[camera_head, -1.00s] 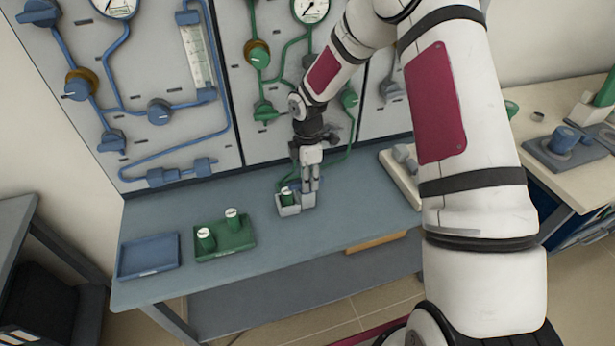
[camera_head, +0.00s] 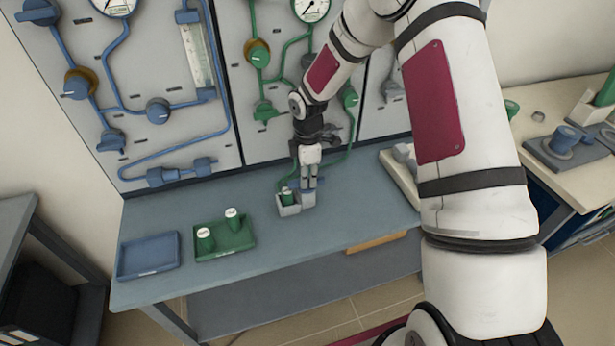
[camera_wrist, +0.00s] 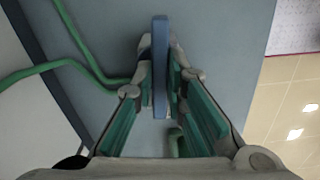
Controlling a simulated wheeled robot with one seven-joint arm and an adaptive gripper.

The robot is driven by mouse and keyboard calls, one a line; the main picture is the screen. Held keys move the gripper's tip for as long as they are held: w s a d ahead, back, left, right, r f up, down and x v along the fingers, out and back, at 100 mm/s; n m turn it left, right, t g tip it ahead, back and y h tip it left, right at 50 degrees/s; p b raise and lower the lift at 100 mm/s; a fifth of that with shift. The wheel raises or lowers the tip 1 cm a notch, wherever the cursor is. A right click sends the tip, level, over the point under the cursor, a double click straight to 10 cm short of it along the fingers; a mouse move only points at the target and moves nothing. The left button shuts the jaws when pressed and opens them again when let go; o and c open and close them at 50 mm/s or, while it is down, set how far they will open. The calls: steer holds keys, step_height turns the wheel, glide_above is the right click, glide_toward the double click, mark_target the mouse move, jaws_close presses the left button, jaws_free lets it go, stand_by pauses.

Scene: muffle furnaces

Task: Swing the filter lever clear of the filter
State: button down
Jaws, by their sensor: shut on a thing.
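The filter lever is a blue bar (camera_wrist: 160,65) held upright in the picture between my two fingers in the wrist view. In the head view, the blue lever (camera_head: 322,181) pokes out to the right of my gripper (camera_head: 307,186). My gripper (camera_wrist: 160,88) is shut on the lever, low over the bench. The filter is a green cylinder with a pale top (camera_head: 287,196), standing in a small grey holder (camera_head: 289,210) just left of my fingers. A bit of green (camera_wrist: 177,142) shows between the fingers in the wrist view. The lever's pivot is hidden.
A green tray (camera_head: 226,248) with two green cylinders and an empty blue tray (camera_head: 148,270) lie left on the bench (camera_head: 250,275). The panel (camera_head: 215,130) with pipes and valves rises behind. Green tubing (camera_wrist: 45,70) runs close to my gripper on the left.

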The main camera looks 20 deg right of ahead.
steer(key=m, duration=0.4)
steer(key=shift+b, duration=0.4)
steer(key=m, duration=0.5)
steer(key=shift+s+b, duration=0.1)
steer(key=shift+b, duration=0.3)
steer(key=m, duration=0.3)
steer(key=shift+a+m+b, duration=0.1)
steer(key=shift+m+b, duration=0.5)
steer(key=shift+m, duration=1.6)
steer(key=c, duration=1.6)
jaws_free()
steer(key=shift+a, duration=0.1)
